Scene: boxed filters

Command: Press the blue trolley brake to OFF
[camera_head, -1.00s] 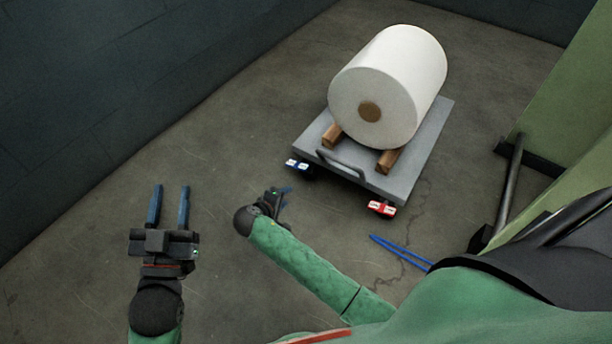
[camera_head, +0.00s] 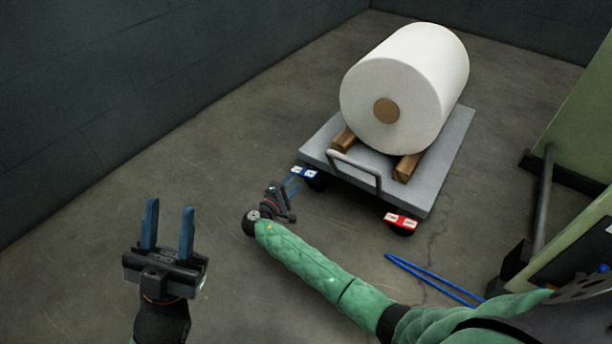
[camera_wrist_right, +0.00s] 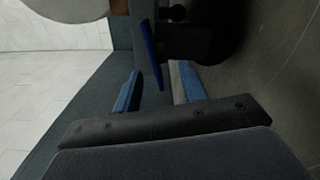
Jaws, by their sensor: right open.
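The blue brake (camera_head: 304,173), with white label patches, sits at the front left corner of the grey trolley (camera_head: 440,190). It shows edge-on as a blue plate (camera_wrist_right: 152,58) in the right wrist view. My right gripper (camera_head: 292,185) is just to the left of the blue brake and points at it. Its fingers are open, with the plate ahead of the gap between them (camera_wrist_right: 155,88); I cannot tell whether they touch. The lettering is too small to read. My left gripper (camera_head: 169,225) is open and empty over the floor at the left.
A red brake (camera_head: 400,221) sits at the trolley's front right corner. A white roll (camera_head: 405,85) rests on wooden chocks (camera_head: 406,167) behind the trolley's handle (camera_head: 355,165). Blue rods (camera_head: 432,277) lie on the floor. A green structure (camera_head: 575,120) stands right. The left floor is clear.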

